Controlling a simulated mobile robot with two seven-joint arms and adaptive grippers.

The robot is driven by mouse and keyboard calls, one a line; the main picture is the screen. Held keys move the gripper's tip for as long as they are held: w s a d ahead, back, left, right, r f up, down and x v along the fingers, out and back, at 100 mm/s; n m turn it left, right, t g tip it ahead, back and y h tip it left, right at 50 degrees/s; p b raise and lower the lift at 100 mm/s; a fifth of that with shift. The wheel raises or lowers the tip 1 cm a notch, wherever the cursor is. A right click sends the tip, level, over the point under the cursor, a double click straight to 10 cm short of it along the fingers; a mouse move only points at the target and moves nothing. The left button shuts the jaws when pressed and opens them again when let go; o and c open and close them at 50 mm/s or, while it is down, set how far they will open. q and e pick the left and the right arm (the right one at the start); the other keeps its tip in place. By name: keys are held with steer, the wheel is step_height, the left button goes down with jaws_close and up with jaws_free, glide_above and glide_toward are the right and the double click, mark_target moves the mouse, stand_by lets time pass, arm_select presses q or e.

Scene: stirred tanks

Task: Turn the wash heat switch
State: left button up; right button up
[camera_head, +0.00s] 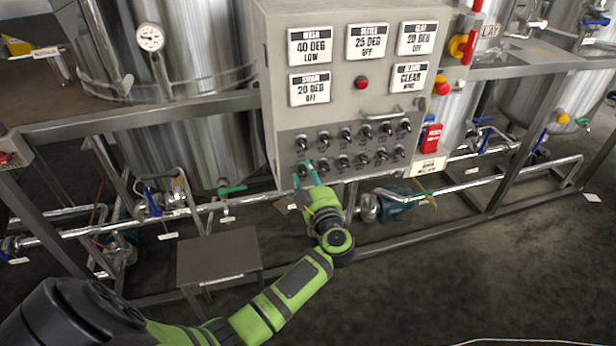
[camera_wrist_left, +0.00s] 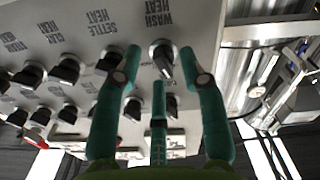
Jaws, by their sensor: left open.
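The wash heat switch (camera_wrist_left: 163,55) is a black knob on a silver collar, beside an upside-down "WASH HEAT" label (camera_wrist_left: 158,17) in the left wrist view. My left gripper (camera_wrist_left: 160,57) is open, with green fingertips on either side of this knob; I cannot tell whether they touch it. A third finger shows below the knob. In the head view the left gripper (camera_head: 305,170) is at the lower left corner of the switch panel (camera_head: 345,136), partly hiding the knob there. The wash display (camera_head: 310,46) reads 40 DEG LOW. My right gripper is not in view.
Several similar knobs stand close by, including the settle heat knob (camera_wrist_left: 108,60). A red button (camera_head: 361,82) and a handle (camera_head: 381,113) are higher on the cabinet. Pipes and valves run beside and below it. A small metal stool (camera_head: 218,255) stands at lower left.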

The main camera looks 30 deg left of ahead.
arm_select(q)
jaws_close()
steer(key=shift+n+p, duration=1.15)
steer(key=shift+n, duration=2.85)
